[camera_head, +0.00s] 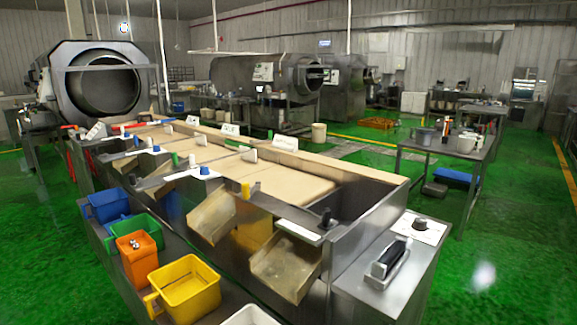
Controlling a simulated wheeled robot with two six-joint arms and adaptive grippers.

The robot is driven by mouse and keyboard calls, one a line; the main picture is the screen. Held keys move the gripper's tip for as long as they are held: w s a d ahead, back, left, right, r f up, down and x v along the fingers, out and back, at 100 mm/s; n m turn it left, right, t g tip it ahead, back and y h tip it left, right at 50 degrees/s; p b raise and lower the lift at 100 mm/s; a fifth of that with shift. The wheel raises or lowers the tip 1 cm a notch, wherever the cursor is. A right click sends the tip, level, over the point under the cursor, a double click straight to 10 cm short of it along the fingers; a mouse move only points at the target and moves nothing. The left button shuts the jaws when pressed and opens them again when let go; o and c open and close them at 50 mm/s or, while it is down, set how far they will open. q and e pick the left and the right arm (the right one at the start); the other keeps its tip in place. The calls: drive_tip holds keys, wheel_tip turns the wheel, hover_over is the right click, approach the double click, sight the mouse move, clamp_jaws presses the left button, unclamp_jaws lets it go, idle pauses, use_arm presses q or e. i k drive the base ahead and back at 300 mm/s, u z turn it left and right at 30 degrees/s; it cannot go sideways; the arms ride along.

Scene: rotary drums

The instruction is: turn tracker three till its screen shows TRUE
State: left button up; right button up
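No tracker marked three and no screen reading TRUE can be made out in the head view. A black knob on a white plate (420,224) sits on the metal cabinet top at the front right. A dark block-shaped device (387,262) lies in front of it; I cannot tell whether it has a screen. Small white signs (285,143) stand along the sorting table, their writing too small to read. A blue knob (205,171) and a black knob (326,218) sit on the table's dividers and front edge. Neither of my grippers is in view.
The long metal sorting table (380,201) fills the middle. Blue (108,207), orange (138,258) and yellow (187,290) bins stand along its front left. A large rotary drum (103,84) is at the back left.

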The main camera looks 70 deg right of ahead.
sight(204, 169)
drive_tip(key=z, duration=0.3)
drive_tip(key=i, duration=3.1)
drive_tip(key=z, duration=3.4)
drive_tip(key=i, duration=0.85)
drive_tip(key=z, duration=0.25)
